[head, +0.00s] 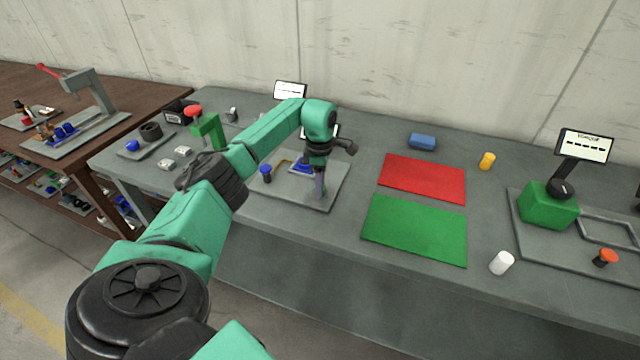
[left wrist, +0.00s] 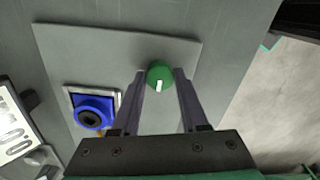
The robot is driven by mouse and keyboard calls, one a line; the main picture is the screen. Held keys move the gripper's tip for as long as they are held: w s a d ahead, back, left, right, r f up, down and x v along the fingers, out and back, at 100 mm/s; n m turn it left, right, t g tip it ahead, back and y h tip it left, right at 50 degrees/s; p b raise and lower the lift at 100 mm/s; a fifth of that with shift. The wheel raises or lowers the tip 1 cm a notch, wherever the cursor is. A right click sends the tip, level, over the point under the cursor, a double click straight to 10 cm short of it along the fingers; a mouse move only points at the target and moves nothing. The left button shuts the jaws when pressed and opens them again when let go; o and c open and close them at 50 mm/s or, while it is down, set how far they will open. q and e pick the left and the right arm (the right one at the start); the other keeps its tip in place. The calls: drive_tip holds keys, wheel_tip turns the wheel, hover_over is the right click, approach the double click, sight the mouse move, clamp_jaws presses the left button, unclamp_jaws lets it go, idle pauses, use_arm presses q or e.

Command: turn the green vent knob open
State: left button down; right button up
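The green vent knob (left wrist: 160,76), round with a white mark, sits on a grey plate (left wrist: 75,45) in the left wrist view. My left gripper (left wrist: 160,73) has one finger on each side of it, very close; I cannot tell whether they press on it. In the head view my left gripper (head: 319,190) points down at the front right part of the plate (head: 280,198), and the knob is hidden there. My right gripper is not in view.
On the same plate are a blue block with a dark round centre (left wrist: 92,112) and a blue-topped post (head: 265,171). A display (left wrist: 15,125) stands beside it. Red (head: 425,178) and green (head: 415,230) mats lie to the right. A green lever stand (head: 208,128) is to the left.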

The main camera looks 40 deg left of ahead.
use_arm(q)
drive_tip(key=shift+n, duration=0.3)
drive_tip(key=shift+r+n, duration=0.1)
drive_tip(key=shift+n, duration=1.1)
drive_tip(key=n+p, duration=0.1)
drive_tip(key=n, duration=0.4)
drive_tip(key=shift+w, duration=0.1)
drive_tip(key=n+p, duration=0.1)
drive_tip(key=n, duration=0.4)
drive_tip(key=shift+a+r, duration=0.1)
drive_tip(key=n+p, duration=0.1)
drive_tip(key=n, duration=0.4)
drive_tip(key=c, duration=0.7)
unclamp_jaws()
drive_tip(key=shift+o, duration=1.4)
